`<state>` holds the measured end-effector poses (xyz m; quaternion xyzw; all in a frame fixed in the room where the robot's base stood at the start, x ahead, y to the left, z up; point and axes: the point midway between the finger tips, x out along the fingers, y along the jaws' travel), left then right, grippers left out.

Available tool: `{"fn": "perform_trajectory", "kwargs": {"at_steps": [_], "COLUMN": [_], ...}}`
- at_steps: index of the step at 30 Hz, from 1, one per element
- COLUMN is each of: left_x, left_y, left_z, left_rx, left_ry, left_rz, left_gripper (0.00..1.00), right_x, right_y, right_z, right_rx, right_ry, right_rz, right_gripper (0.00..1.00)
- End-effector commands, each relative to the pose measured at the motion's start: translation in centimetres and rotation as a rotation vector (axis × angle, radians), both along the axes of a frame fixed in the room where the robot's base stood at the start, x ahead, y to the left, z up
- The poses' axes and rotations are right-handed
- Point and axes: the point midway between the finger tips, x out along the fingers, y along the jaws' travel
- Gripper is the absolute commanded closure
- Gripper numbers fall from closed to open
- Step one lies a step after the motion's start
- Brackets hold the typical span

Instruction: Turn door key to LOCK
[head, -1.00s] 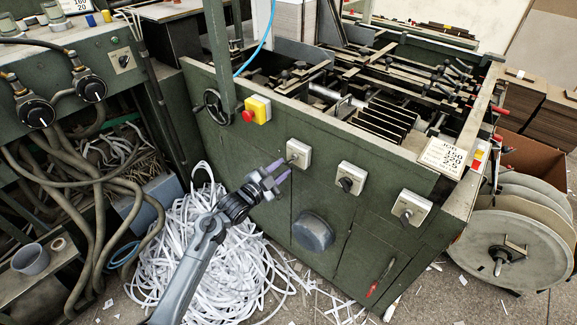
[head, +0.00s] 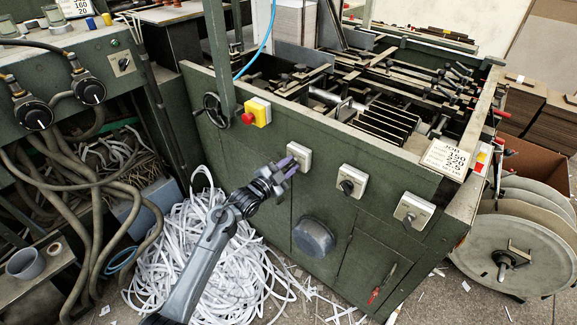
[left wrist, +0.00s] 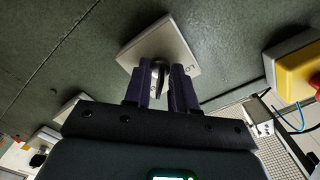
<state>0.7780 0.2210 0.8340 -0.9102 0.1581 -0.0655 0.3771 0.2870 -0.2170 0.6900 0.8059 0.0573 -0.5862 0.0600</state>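The door key is a dark key in a pale square plate (head: 304,151), the leftmost of three similar plates on the green machine front. The left wrist view shows the plate (left wrist: 183,45) with part of a label starting "LO", and the dark key (left wrist: 159,70) in it. My left gripper (head: 289,166) is at this plate. In the left wrist view its two purple fingers (left wrist: 161,88) stand either side of the key, with gaps visible, so it looks open. The fingers hide part of the plate and label. My right gripper is out of view.
Two more plates with dark knobs, a middle one (head: 351,180) and a right one (head: 413,211), sit to the right. A red button on a yellow box (head: 258,111) and a handwheel (head: 215,109) are to the left. White paper strips (head: 215,270) heap below my arm.

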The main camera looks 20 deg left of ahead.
Motion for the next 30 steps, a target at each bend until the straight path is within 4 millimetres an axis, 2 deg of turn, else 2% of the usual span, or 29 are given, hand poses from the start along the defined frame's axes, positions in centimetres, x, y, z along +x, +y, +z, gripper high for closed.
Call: {"fn": "perform_trajectory", "kwargs": {"at_steps": [8, 14, 30], "left_x": [0.0, 0.0, 0.0], "left_y": [0.0, 0.0, -0.1], "left_z": [0.2, 0.3, 0.3], "left_rx": [-0.03, -0.123, -0.581], "left_ry": [0.011, 0.046, 0.209], "left_rz": [0.0, 0.0, -0.001], "left_gripper": [1.0, 1.0, 1.0], "right_x": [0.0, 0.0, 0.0], "right_y": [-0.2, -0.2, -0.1], "right_z": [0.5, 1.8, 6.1], "right_rx": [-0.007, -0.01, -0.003], "right_ry": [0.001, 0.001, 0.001], "right_rz": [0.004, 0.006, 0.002], "right_gripper": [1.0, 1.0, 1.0]}}
